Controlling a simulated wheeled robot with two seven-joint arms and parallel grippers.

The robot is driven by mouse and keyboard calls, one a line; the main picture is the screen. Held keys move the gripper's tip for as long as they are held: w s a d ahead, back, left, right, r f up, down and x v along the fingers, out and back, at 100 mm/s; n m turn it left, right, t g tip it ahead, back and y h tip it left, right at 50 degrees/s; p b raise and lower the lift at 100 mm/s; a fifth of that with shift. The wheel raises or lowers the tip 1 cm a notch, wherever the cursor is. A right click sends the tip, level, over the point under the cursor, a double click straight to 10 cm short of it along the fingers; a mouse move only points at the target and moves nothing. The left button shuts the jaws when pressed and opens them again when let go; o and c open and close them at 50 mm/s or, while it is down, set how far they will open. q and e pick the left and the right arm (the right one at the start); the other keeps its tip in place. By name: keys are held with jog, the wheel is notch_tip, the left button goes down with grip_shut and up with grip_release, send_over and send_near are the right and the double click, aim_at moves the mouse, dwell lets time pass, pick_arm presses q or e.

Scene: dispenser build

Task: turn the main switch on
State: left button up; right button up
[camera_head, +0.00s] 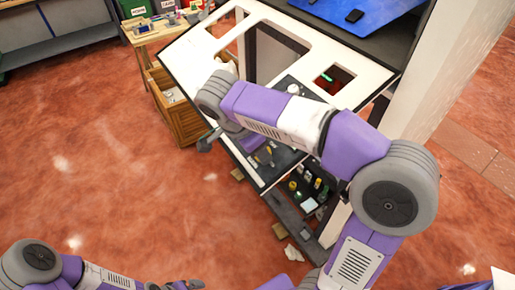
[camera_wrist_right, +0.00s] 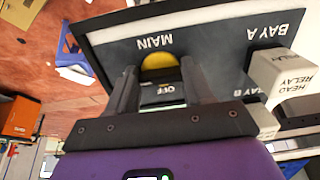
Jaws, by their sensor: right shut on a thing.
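In the right wrist view, a dark panel carries an upside-down MAIN label above a yellow round main switch (camera_wrist_right: 160,67). An OFF label (camera_wrist_right: 167,89) reads upside down just below the yellow part. My right gripper (camera_wrist_right: 161,78) is shut on the main switch, one dark finger at each side of it. The fingers hide the sides of the switch. In the head view my right arm reaches across the white-framed machine (camera_head: 188,62), and its own links hide the grip. My left gripper (camera_head: 182,285) is at the bottom edge, partly cut off, far from the machine.
A white HEAD RELAY block (camera_wrist_right: 283,72) stands out of the panel near the BAY A label, close to the right finger. A wooden crate (camera_head: 181,118) and a table (camera_head: 143,35) stand left of the machine. The red floor at left is clear.

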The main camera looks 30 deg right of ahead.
jog(key=shift+r, duration=0.1)
dwell(0.3)
jog(key=o, duration=1)
jog(key=shift+o, duration=0.2)
jog(key=p+v, duration=0.2)
jog(key=v, duration=0.5)
jog(key=shift+r, duration=0.2)
jog(key=shift+a+r, duration=0.1)
